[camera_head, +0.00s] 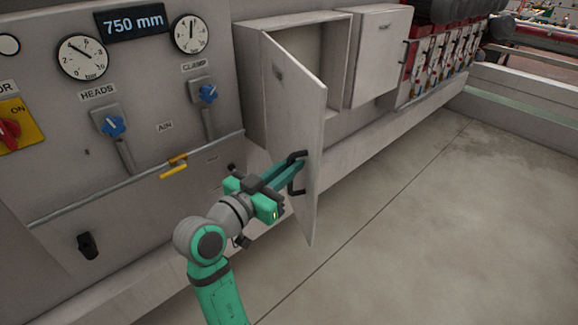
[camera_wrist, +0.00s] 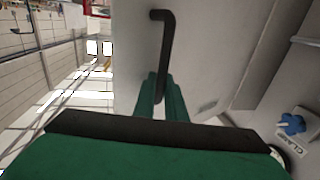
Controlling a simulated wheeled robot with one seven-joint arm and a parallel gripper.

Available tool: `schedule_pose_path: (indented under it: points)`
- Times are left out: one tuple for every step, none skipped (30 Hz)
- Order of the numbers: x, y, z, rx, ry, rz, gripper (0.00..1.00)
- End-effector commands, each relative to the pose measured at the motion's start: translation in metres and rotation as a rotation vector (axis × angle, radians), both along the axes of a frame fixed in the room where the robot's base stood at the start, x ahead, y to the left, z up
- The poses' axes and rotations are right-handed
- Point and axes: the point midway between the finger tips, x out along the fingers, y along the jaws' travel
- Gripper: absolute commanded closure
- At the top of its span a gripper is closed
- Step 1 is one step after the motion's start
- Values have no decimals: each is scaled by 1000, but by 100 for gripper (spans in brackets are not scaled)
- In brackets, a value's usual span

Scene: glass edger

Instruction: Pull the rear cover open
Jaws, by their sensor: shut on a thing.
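The rear cover (camera_head: 303,150) is a light grey hinged door, swung partly open from a shallow box (camera_head: 248,75) on the machine's side. It stands out over the floor, and the box's inside shows behind it. A black bar handle (camera_head: 292,192) is on the cover's outer face. My gripper (camera_head: 297,168) is shut on this handle, its green fingers reaching in from the left. In the wrist view the handle (camera_wrist: 167,40) rises from between the fingers (camera_wrist: 160,95), and the cover (camera_wrist: 205,50) fills the middle.
A second grey box (camera_head: 376,58), closed, stands right of the open one. A panel with gauges (camera_head: 82,57), blue valves (camera_head: 113,125) and a yellow handle (camera_head: 173,168) is on the left. A low ledge runs below the boxes. The concrete floor (camera_head: 420,220) right of the cover is clear.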

Motion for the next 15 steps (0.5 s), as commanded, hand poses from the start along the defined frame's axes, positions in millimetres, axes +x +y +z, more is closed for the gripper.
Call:
schedule_pose_path:
  points:
    - [6,17,-5,-3,11,33,100]
    - [6,17,-5,-2,11,30,100]
    - [6,17,-5,-2,11,27,100]
    - [6,17,-5,-3,12,26,100]
    - [6,17,-5,-3,12,25,100]
    - [5,17,-6,-2,13,24,100]
    - [5,17,-6,-2,13,24,100]
    - [5,17,-6,-3,13,24,100]
    - [5,17,-6,-2,14,23,100]
    - [5,17,-7,-3,15,23,100]
    - [5,17,-7,-3,15,23,100]
    - [5,17,-7,-2,16,23,100]
    - [5,17,-7,-2,16,23,100]
    - [5,17,-7,-2,16,23,100]
    - [5,17,-7,-3,16,23,82]
